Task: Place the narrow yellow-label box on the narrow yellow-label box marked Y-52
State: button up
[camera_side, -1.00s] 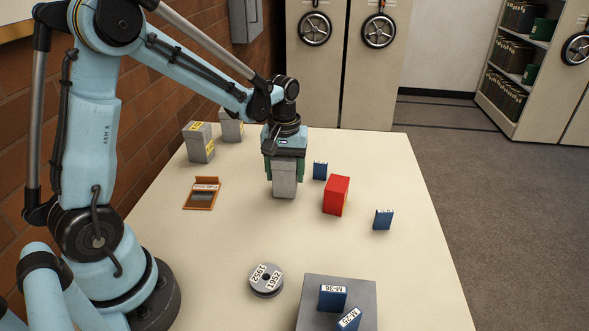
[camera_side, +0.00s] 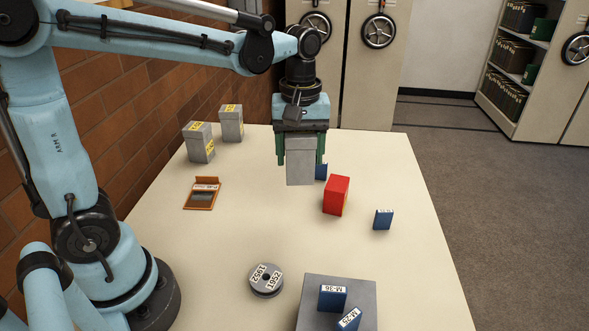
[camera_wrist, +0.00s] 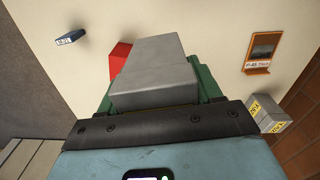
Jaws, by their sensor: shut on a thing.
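My gripper (camera_side: 301,150) is shut on a narrow grey box (camera_side: 300,168) and holds it upright above the table. The held box (camera_wrist: 155,75) also fills the middle of the wrist view between the green fingers; no label shows on its visible faces. Two narrow grey boxes with yellow labels stand at the back left: a nearer one (camera_side: 199,145) and a farther one (camera_side: 231,125). Their label text is too small to read in the side view.
A red block (camera_side: 336,196) stands right of the held box, with small blue boxes near it, one (camera_side: 383,219) farther right. An orange-framed item (camera_side: 202,194) lies at left. A round grey reel (camera_side: 266,280) and a grey platform (camera_side: 362,290) with two blue boxes are in front.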

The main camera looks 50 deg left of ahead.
jog(key=s+a+r+n, duration=0.1)
jog(key=a+r+n, duration=0.4)
jog(key=a+n, duration=0.5)
jog(key=s+a+r+n, duration=0.1)
jog(key=a+r+n, duration=0.45)
jog(key=a, duration=0.95)
send_over(196, 126)
jog(key=shift+n, duration=0.45)
notch_tip(196, 126, down, 8)
jog(key=shift+f, duration=1.85)
jog(key=shift+f, duration=0.15)
jog(key=o, duration=1.3)
